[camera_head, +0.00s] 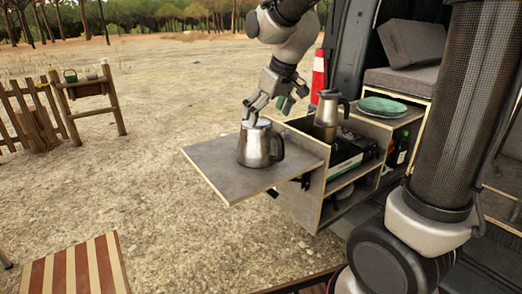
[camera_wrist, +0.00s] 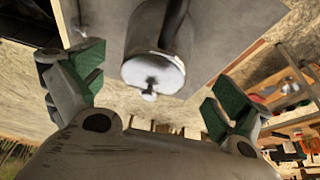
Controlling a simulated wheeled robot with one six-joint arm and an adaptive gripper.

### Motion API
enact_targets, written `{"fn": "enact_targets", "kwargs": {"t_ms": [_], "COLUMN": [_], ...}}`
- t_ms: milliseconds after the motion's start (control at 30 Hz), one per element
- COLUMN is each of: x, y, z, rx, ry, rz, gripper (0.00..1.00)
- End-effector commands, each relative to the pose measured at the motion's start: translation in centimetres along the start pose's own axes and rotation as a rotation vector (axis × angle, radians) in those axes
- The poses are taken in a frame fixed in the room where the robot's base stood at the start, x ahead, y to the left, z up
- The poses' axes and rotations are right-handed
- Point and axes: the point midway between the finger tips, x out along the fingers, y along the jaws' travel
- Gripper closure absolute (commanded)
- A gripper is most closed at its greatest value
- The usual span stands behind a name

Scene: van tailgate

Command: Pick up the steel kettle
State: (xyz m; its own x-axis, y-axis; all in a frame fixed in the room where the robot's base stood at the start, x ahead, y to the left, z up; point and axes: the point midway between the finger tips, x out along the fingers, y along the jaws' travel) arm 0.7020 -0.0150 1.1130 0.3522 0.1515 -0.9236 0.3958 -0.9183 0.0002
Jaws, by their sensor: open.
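The steel kettle (camera_head: 261,147), a silver pot with a lid and a dark side handle, stands upright on a grey fold-out shelf (camera_head: 213,163). My gripper (camera_head: 268,106) is just above it, pointing down, with its fingers spread. In the wrist view, the kettle's round lid and knob (camera_wrist: 153,76) show between the two green-padded fingers (camera_wrist: 150,90), with space on both sides. I see no grip on the kettle.
A taller steel pot (camera_head: 327,115) stands on the cabinet beside the shelf, close right of my gripper. Green plates (camera_head: 382,106) lie farther right, with bottles (camera_head: 398,152) below. The shelf's left part is bare.

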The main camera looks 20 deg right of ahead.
Motion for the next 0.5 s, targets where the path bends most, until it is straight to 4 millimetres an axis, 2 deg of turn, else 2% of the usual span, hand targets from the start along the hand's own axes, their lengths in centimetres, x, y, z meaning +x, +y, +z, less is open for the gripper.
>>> {"fn": "enact_targets", "kwargs": {"t_ms": [300,500], "x": [4.7,5.5], "y": [0.1,0.2], "z": [0.3,0.3], "rx": [0.0,0.0], "ry": [-0.004,0.0], "rz": [0.0,0.0], "gripper": [0.0,0.0]}}
